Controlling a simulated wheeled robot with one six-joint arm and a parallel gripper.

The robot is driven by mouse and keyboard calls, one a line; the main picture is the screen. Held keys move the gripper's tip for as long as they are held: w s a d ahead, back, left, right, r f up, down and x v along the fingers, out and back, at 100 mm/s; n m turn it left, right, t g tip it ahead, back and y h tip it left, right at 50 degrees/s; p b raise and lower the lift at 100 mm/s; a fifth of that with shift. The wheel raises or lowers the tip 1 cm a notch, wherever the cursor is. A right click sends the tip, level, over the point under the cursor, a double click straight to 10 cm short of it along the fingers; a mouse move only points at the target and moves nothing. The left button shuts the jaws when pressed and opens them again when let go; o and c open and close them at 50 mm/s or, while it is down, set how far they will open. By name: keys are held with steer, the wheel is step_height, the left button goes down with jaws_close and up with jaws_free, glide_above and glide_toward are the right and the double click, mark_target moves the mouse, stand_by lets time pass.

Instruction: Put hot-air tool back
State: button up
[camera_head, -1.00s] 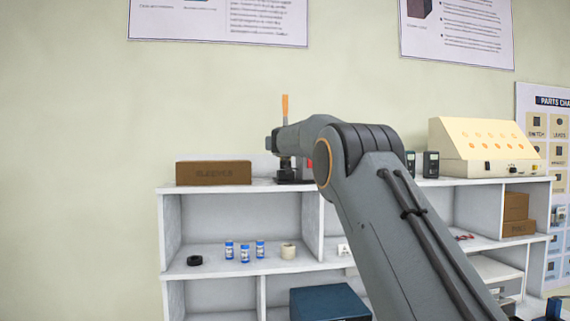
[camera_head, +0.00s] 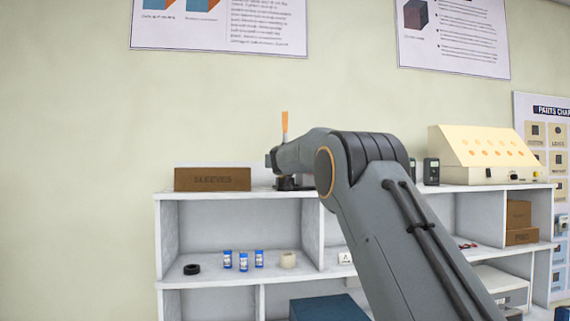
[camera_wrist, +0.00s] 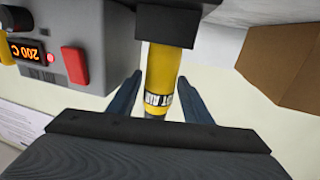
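The hot-air tool shows in the wrist view as a yellow cylinder (camera_wrist: 160,70) with a dark-lettered band, its end at a black holder block (camera_wrist: 167,25). In the head view its orange upper part (camera_head: 285,122) stands upright above my wrist. My gripper (camera_wrist: 161,80) has one finger on each side of the tool, with narrow pale gaps visible on both sides. In the head view my arm hides most of the tool and the fingers. The black holder base (camera_head: 288,183) sits on the shelf top.
The brown SLEEVES box (camera_head: 212,179) stands left of the holder and shows in the wrist view (camera_wrist: 290,65). A grey station (camera_wrist: 75,40) with a "200 C" display and red switch is close on the other side. A yellow panel box (camera_head: 485,155) stands further right on the shelf unit (camera_head: 240,195).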

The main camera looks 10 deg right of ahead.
steer(key=shift+o, duration=0.5)
steer(key=shift+r, duration=0.15)
steer(key=s+a+b, duration=0.2)
steer(key=s+b, duration=0.3)
steer(key=s, duration=0.6)
steer(key=shift+s+a, duration=0.2)
steer(key=shift+s, duration=0.2)
steer(key=s+a+f+n+g+y, duration=0.1)
steer(key=s+f+g+y, duration=0.15)
steer(key=s+f, duration=0.65)
steer(key=s+a+f+n+g+y, duration=0.1)
steer(key=s+f+g, duration=0.25)
steer(key=f, duration=1.15)
steer(key=s+f+n+g+y, duration=0.1)
steer(key=s+f+g, duration=0.1)
steer(key=s+f, duration=0.75)
steer(key=s+d+f+g, duration=0.2)
steer(key=s+f+g, duration=0.2)
steer(key=s+f, duration=0.6)
steer(key=s+d+f+g+h, duration=0.1)
steer(key=s+f+g, duration=0.3)
steer(key=s+f, duration=0.6)
steer(key=s+d, duration=0.1)
steer(key=s, duration=0.7)
steer(key=shift+d+f+m+g, duration=0.15)
steer(key=shift+f+m+g, duration=0.15)
steer(key=shift+f+m, duration=0.1)
